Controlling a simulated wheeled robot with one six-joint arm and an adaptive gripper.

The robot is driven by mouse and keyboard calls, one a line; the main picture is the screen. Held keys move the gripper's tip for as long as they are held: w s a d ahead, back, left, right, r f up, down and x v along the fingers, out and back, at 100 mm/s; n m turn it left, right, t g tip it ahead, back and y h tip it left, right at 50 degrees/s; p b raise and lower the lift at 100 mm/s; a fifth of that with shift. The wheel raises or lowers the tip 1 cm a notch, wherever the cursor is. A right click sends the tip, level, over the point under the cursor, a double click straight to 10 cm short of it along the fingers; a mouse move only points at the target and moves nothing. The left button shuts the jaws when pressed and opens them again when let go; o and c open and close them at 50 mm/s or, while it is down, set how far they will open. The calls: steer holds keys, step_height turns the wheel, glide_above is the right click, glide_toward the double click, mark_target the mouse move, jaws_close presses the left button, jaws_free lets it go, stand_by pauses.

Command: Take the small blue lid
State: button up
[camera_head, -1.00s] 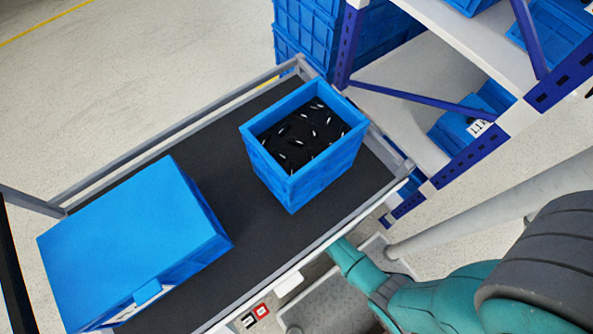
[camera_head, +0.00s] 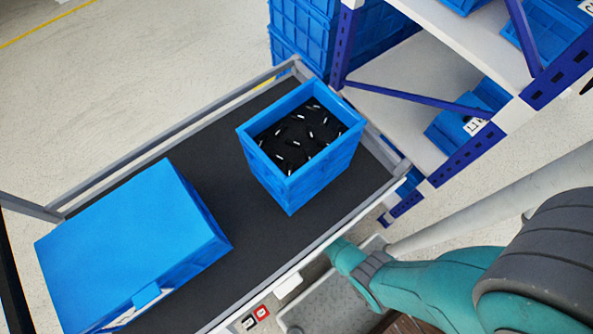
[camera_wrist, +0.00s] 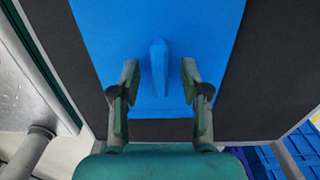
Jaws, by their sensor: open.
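In the wrist view, a flat blue panel with a raised upright fin, which looks like the lid (camera_wrist: 205,45) and its handle (camera_wrist: 159,70), lies ahead of my gripper (camera_wrist: 159,78). The two fingers are spread, one on each side of the fin, with a gap on both sides. Whether they touch the panel I cannot tell. In the head view, a closed blue box with a smooth top (camera_head: 130,235) stands at the left, with a small tab at its front edge. Whether this top is the same panel I cannot tell. My gripper does not show there.
An open blue crate (camera_head: 318,178) holding dark parts with white glints stands on the dark belt (camera_head: 240,220), right of the closed box. Grey rails (camera_head: 180,130) edge the belt. A rack (camera_head: 430,105) with blue bins is at the right. Bare belt lies between box and crate.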

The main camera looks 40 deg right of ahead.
steer(key=shift+f, duration=0.2)
jaws_close()
steer(key=shift+r, duration=0.2)
